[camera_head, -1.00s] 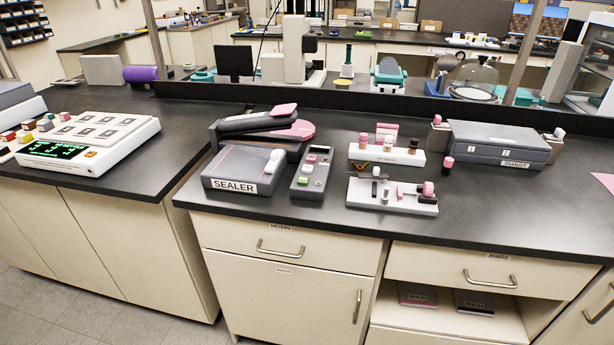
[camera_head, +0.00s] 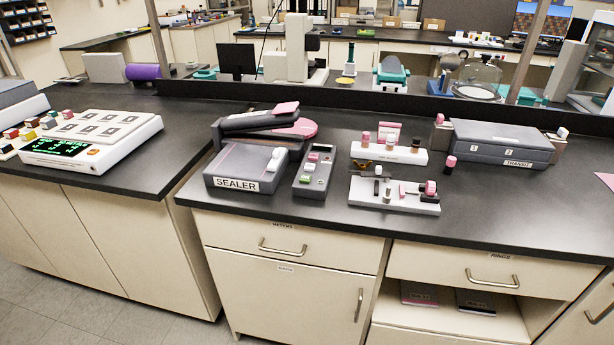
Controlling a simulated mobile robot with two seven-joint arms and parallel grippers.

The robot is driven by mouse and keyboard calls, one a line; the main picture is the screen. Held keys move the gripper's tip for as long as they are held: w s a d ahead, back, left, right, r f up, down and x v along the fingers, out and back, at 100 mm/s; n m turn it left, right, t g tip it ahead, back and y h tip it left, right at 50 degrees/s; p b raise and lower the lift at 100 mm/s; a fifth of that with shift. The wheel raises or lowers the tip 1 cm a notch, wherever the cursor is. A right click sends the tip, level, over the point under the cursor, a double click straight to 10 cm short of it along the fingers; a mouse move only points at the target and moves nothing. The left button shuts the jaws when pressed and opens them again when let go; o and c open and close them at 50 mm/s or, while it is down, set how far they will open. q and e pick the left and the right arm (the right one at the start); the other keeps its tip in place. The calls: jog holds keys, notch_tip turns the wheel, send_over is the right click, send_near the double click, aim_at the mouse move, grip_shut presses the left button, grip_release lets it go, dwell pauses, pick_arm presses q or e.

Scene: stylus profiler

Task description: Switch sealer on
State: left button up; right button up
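The sealer (camera_head: 236,172) is a dark grey box with a "SEALER" label on its front, on the black counter at centre left. A white rocker or lever (camera_head: 276,158) sits on the right of its top face. Behind it is a raised dark arm (camera_head: 245,122) with a pink tip. Beside it on the right stands a narrow grey control box (camera_head: 314,171) with pink, white and green buttons. I cannot tell the switch's state. Neither of my grippers is in view.
A white rack (camera_head: 388,153) and a white fixture (camera_head: 394,195) with pink parts stand right of the sealer. A grey labelled case (camera_head: 500,143) is further right. A white device with a green display (camera_head: 92,142) is on the left counter. The front counter edge is clear.

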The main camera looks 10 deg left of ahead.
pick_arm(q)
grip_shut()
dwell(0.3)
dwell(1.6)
